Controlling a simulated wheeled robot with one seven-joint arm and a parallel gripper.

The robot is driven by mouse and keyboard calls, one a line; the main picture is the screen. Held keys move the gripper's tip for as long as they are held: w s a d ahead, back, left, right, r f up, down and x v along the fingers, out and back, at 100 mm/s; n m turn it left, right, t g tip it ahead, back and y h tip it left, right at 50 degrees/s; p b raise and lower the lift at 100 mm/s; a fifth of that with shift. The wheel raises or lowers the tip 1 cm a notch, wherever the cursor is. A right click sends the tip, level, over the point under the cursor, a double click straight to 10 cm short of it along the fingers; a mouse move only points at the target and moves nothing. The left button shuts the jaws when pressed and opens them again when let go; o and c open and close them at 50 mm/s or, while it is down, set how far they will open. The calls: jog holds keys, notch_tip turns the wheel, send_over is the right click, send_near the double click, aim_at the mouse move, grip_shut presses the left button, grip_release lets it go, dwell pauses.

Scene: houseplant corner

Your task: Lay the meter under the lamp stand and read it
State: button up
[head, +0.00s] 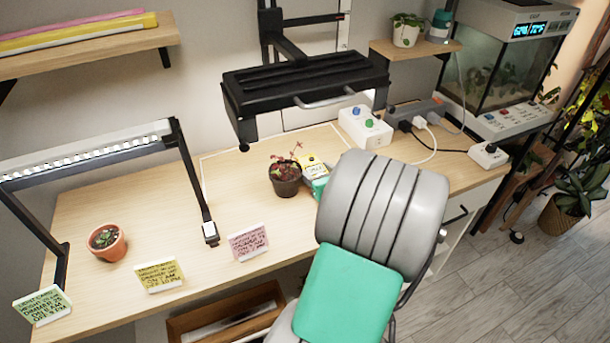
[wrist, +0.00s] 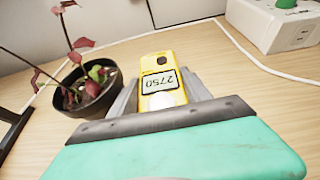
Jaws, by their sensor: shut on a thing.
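The yellow meter (head: 310,162) is at the end of my gripper (head: 316,182), beside the dark pot with a red-leaved plant (head: 287,185). In the wrist view the meter (wrist: 157,62) lies face up between the two grey fingers of my gripper (wrist: 160,92), which are shut on it. Its display appears to read 2750. It looks at or close to the tabletop; I cannot tell whether it touches. The black lamp stand (head: 300,85) has its wide head above and behind the plant and meter. My arm hides part of the table on the right.
A lit lamp (head: 88,150) stands at left over a terracotta pot (head: 106,242). Cards (head: 160,275) stand along the front edge. White boxes with knobs (head: 365,127), a power strip (head: 415,110) and cables lie at right. A white line marks the wood around the dark pot.

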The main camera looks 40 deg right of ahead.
notch_tip(320, 180, down, 2)
jog(key=shift+w+d+f+b, duration=0.1)
jog(key=shift+w+b, duration=0.05)
jog(key=shift+b, duration=0.4)
jog(key=shift+s+r, duration=0.25)
jog(key=shift+s, duration=0.2)
jog(key=shift+r, duration=0.15)
jog(key=shift+w, duration=0.15)
jog(key=o, duration=1.4)
jog(key=shift+f, duration=0.2)
